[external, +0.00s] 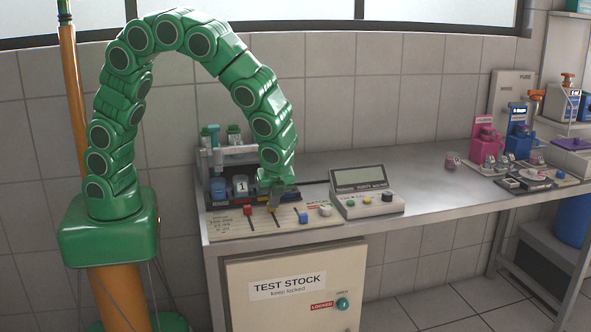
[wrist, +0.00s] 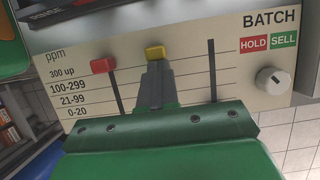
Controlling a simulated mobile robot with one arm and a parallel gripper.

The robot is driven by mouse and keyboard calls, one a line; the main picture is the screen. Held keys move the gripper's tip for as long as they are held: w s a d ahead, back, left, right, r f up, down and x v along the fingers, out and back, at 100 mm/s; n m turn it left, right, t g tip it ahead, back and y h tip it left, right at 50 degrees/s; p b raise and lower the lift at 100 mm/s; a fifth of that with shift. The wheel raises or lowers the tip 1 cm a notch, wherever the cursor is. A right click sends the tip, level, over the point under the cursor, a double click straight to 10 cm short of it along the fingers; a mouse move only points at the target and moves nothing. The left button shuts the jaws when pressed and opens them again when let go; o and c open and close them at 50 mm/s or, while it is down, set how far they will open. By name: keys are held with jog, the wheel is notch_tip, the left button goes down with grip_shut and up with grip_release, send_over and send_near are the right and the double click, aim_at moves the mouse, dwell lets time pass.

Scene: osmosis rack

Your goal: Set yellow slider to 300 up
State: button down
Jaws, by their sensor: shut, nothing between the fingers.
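The yellow slider (wrist: 155,52) sits at the upper end of the middle slot on the cream BATCH panel (wrist: 190,62), about level with the top line, beside the "300 up" label. It also shows in the external view (external: 271,210), partly covered by my gripper. My gripper (wrist: 154,68) is shut and empty. Its fingertips are right below the yellow slider in the wrist view, touching it or nearly so. The red slider (wrist: 103,65) is at the top of the left slot. The blue slider (external: 303,218) is low in the right slot (wrist: 212,70), hidden in the wrist view.
A white knob (wrist: 271,81) lies right of the slots, below the HOLD and SELL labels. A meter box (external: 366,192) stands right of the panel. A bottle rack (external: 233,170) stands behind it.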

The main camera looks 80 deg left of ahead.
jog(key=shift+s+a, duration=0.1)
jog(key=shift+d+f, duration=0.1)
jog(key=shift+d, duration=0.4)
jog(key=d, duration=0.3)
jog(key=shift+d+r, duration=0.25)
jog(key=shift+r, duration=0.05)
jog(key=v, duration=0.9)
jog(key=shift+r, duration=0.3)
